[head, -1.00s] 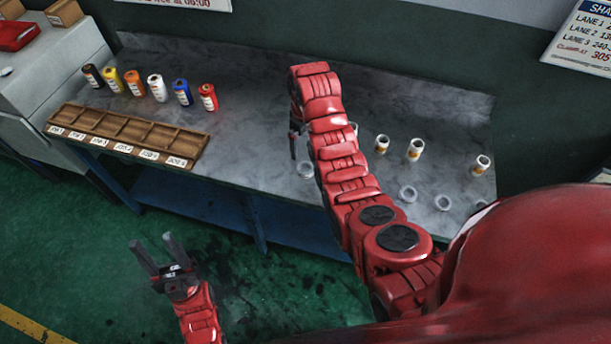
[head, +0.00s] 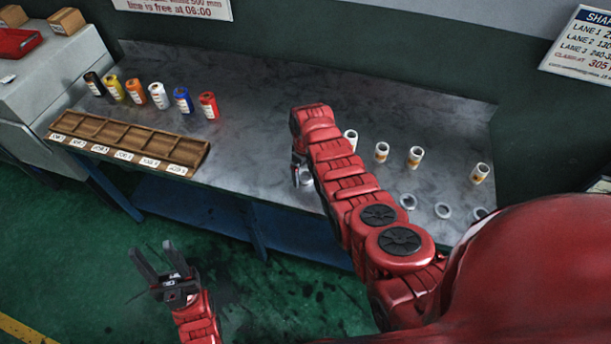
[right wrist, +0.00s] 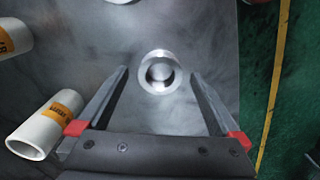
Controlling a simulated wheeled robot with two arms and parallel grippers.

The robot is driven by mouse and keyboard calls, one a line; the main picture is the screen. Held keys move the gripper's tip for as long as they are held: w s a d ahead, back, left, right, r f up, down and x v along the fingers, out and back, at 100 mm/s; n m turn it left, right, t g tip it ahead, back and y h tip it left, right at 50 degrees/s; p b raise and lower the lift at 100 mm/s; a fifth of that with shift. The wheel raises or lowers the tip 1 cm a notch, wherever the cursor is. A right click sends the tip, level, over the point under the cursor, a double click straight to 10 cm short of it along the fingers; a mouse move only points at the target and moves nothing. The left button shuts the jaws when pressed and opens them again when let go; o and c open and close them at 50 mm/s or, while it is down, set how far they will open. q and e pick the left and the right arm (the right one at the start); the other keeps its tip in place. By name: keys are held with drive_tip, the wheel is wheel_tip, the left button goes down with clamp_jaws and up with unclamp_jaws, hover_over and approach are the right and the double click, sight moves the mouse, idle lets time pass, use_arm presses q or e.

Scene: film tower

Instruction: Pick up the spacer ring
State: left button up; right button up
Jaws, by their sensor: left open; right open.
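A pale spacer ring (right wrist: 158,72) lies on the grey bench top, seen from above in the right wrist view. My right gripper (right wrist: 159,78) is open, with one finger on each side of the ring in the picture and neither visibly touching it. In the head view the ring (head: 307,179) shows partly beside my right gripper (head: 297,172), whose fingers are mostly hidden by my arm. More rings (head: 407,201) lie to the right on the bench. My left gripper (head: 155,248) is open and empty, in front of the bench over the green floor.
White tubes with orange bands stand behind the rings; one tube (right wrist: 45,125) shows close left of my right gripper. Coloured canisters (head: 158,95) and a wooden compartment tray (head: 130,138) are at the bench's left. The bench middle (head: 245,140) is clear.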

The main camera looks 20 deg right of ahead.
drive_tip(key=shift+f, duration=0.25)
drive_tip(key=shift+c, duration=0.3)
drive_tip(key=c, duration=1.4)
drive_tip(key=shift+r, duration=0.25)
